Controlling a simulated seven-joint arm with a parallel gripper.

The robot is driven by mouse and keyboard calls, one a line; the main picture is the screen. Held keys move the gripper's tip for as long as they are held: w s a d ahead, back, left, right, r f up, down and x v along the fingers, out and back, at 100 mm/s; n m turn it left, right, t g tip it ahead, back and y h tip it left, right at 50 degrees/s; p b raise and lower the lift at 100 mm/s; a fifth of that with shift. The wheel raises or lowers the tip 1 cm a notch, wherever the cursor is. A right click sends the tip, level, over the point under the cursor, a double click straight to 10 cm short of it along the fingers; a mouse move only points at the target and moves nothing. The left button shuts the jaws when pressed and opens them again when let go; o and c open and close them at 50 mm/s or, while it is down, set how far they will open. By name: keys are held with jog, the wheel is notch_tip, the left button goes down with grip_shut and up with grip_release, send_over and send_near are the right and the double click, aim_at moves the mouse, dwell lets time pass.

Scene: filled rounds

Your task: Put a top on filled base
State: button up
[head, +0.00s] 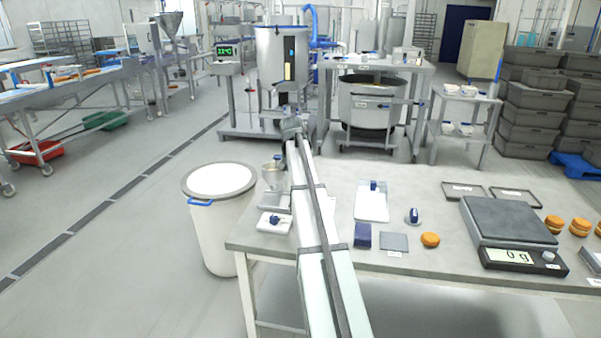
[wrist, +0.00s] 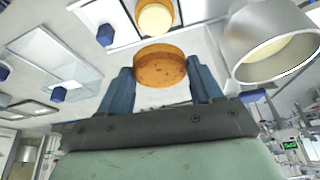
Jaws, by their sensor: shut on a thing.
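My gripper (wrist: 160,88) is shut on a golden-brown round top (wrist: 160,68), held between its two blue fingers in the wrist view. Beyond it in that view is a filled base (wrist: 155,17), a brown round with pale cream filling on its upper face. The base lies on a white plate. The top is apart from the base in the picture; the exact height between them is hard to judge. In the head view my arm hides the gripper, the held top and the filled base.
A metal funnel (wrist: 268,48) stands close right of the base in the wrist view. On the table are a loose round (head: 430,240), a blue block (head: 362,236), a scale (head: 510,220) reading 0 g and finished sandwiches (head: 553,226). A white bin (head: 218,230) stands left.

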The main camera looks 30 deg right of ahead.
jog(key=shift+f, duration=0.15)
jog(key=shift+f, duration=2.85)
jog(key=shift+f, duration=0.8)
jog(key=o, duration=0.8)
jog(key=shift+o, duration=0.6)
jog(key=shift+r, duration=0.15)
jog(key=shift+r, duration=3.35)
